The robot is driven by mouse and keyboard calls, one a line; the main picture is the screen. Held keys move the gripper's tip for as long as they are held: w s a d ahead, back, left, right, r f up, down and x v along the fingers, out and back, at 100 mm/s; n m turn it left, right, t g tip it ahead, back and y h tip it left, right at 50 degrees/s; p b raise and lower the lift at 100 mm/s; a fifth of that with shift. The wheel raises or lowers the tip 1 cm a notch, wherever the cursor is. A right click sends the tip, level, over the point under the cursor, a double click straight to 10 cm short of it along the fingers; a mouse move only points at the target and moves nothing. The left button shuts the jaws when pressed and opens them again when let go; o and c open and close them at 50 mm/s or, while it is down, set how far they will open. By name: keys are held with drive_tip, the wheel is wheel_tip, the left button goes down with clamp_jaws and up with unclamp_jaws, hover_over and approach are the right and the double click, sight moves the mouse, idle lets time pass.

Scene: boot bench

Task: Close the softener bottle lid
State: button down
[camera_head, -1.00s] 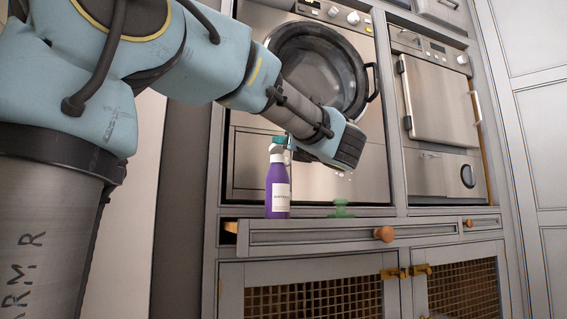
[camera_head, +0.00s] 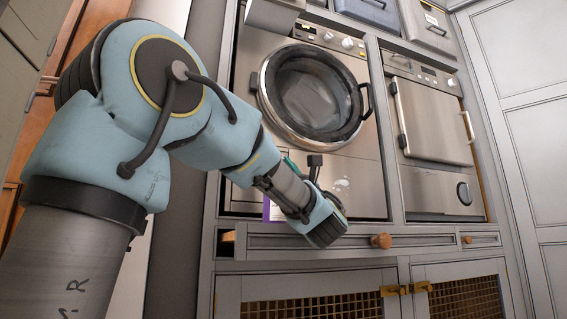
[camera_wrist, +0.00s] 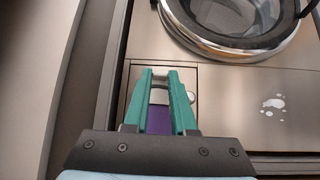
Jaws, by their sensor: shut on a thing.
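The purple softener bottle (camera_head: 266,210) stands at the bench in front of the washer, mostly hidden behind my arm in the head view. In the wrist view its purple body (camera_wrist: 160,121) lies between the two teal fingers of my gripper (camera_wrist: 160,77), with a pale grey part above it at the fingers. My gripper is shut on the upper part of the bottle. Whether the lid is open or closed cannot be made out.
The washer with its round door (camera_head: 312,95) is behind the bottle, and a steel appliance (camera_head: 432,115) is to its right. A drawer front with a wooden knob (camera_head: 381,241) and mesh doors (camera_head: 312,300) are below. White spots (camera_wrist: 273,105) mark the steel panel.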

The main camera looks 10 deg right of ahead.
idle(0.3)
drive_tip(key=c, duration=0.7)
unclamp_jaws()
drive_tip(key=p+v, duration=0.2)
drive_tip(key=v, duration=0.9)
